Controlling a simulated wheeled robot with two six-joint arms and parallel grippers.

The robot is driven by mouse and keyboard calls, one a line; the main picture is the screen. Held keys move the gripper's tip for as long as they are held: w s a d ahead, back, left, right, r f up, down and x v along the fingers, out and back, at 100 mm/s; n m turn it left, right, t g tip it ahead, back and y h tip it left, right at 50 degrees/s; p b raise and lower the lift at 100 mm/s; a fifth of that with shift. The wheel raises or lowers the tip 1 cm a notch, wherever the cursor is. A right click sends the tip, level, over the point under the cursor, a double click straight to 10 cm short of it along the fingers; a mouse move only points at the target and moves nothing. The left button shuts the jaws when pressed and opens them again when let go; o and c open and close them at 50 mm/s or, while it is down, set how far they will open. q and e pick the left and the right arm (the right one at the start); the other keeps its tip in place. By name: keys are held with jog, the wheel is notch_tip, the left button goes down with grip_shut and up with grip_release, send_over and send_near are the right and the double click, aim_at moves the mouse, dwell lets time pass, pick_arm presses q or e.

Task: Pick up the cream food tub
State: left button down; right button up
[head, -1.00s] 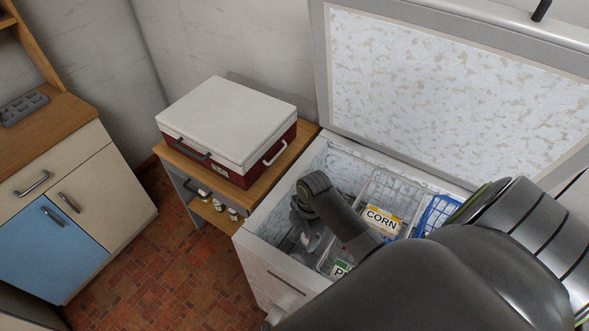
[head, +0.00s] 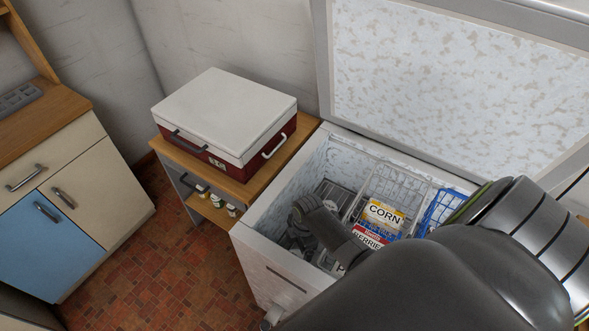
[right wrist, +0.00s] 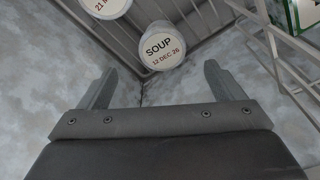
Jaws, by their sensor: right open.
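A pale, round-lidded tub marked "SOUP 12 DEC 26" (right wrist: 162,46) lies ahead of my right gripper in the right wrist view, near a corner of the chest freezer (head: 285,205). A second pale tub (right wrist: 105,5) is cut off at the top edge. I cannot tell by colour which is the cream one. My right gripper (right wrist: 156,74) is open and empty; its fingers stand either side of a gap, with the soup tub just beyond and apart from them. In the head view this gripper (head: 296,242) is down inside the freezer, and my arm hides the tubs.
Wire baskets (head: 396,186) hold a corn box (head: 383,214) and a berries box (head: 369,236). A blue basket (head: 441,207) is further right. Frosted walls (right wrist: 60,60) close in around the gripper. The lid (head: 450,80) stands open. A red and white case (head: 226,120) sits on the side cabinet.

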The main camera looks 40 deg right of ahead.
jog(key=shift+a+f+b, duration=0.2)
jog(key=shift+a+f, duration=0.05)
jog(key=shift+f, duration=1.15)
jog(key=shift+a+f+b, duration=0.2)
jog(key=shift+a+f, duration=0.05)
jog(key=shift+f, duration=1.1)
jog(key=shift+a+f+b, duration=0.2)
jog(key=shift+a+f, duration=0.05)
jog(key=shift+f, duration=1.15)
jog(key=shift+c, duration=0.2)
jog(key=c, duration=1.1)
jog(key=shift+c, duration=0.2)
